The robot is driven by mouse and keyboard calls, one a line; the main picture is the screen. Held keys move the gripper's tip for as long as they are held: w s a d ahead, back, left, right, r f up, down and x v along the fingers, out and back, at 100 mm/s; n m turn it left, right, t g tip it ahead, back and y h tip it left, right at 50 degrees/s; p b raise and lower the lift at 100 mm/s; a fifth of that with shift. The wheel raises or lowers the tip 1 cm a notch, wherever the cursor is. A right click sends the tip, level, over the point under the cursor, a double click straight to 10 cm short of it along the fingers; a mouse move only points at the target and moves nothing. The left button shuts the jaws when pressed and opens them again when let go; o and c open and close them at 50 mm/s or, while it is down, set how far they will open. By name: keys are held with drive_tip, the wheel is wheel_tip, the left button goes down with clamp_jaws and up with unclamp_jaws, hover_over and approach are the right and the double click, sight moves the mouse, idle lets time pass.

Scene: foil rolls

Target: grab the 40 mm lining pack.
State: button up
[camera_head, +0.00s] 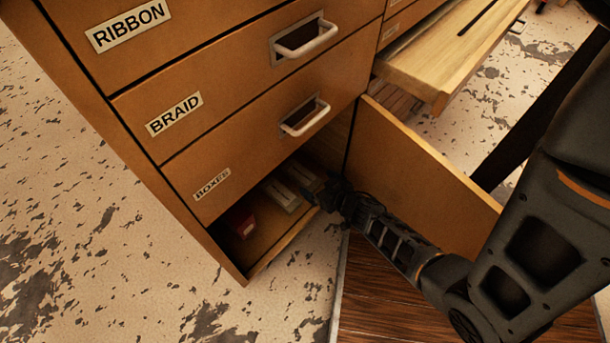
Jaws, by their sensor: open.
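Several pale, flat packs (281,195) lie side by side inside the open bottom compartment of the wooden cabinet. No size marking is legible on them, so I cannot tell which is the 40 mm lining pack. My gripper (318,191) is at the compartment's mouth, close to the right end of the pale packs. It is open, and no pack shows held in it. The dark fingers are small and partly lost in shadow, so I cannot tell whether they touch a pack. My wrist hides part of the compartment's right side.
A small red box (243,224) sits at the compartment's left. The compartment door (416,172) stands open on the right, beside my arm. Closed drawers labelled RIBBON, BRAID and BOXES (211,184) are above. An open wooden drawer (440,70) juts out at upper right.

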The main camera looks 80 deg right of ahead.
sight(302, 174)
drive_tip(key=b+x, duration=0.1)
drive_tip(key=x, duration=0.4)
drive_tip(key=b+x, duration=0.1)
drive_tip(key=x, duration=0.1)
drive_tip(key=shift+w+r+b, duration=0.2)
drive_tip(key=shift+w+b, duration=0.15)
drive_tip(key=shift+w, duration=0.1)
drive_tip(key=shift+c, duration=0.2)
drive_tip(key=c, duration=1.2)
drive_tip(key=shift+a+r, duration=0.1)
drive_tip(key=shift+c, duration=0.2)
